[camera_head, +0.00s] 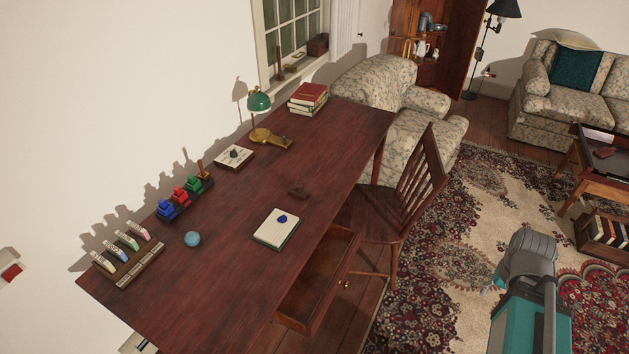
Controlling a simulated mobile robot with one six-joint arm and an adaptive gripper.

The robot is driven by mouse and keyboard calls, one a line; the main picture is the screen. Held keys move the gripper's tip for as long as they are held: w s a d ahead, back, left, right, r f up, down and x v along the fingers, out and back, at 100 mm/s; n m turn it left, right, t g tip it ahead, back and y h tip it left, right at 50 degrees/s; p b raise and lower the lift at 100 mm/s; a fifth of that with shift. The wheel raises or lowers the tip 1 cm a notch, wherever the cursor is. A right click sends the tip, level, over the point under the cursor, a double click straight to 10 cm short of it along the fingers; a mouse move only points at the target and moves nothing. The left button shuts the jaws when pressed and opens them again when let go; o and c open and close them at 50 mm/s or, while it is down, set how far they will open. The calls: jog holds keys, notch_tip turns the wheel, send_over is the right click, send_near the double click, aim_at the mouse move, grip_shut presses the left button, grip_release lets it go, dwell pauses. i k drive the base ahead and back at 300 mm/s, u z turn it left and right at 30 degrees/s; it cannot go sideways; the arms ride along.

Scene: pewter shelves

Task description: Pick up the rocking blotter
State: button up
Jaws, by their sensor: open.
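A small dark brown wooden piece, which looks like the rocking blotter (298,191), sits alone on the red-brown desk (235,265) near the middle of its top. It is small in the picture, and its fine shape is hard to make out. Its colour is close to that of the desk. My arm (532,255) shows at the lower right, over the rug and well away from the desk. I cannot make out the gripper or its fingers there.
A pale pad with a blue object (275,230) lies nearer the open drawer (318,280). A blue ball (192,239), coloured inkwells (186,192), a stamp rack (128,258), a green lamp (258,102) and books (308,97) stand around. A wooden chair (400,195) borders the desk's right side.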

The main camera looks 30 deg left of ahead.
aim_at(296, 190)
jog(key=z, duration=0.05)
jog(key=i, duration=1)
jog(key=u, duration=1.4)
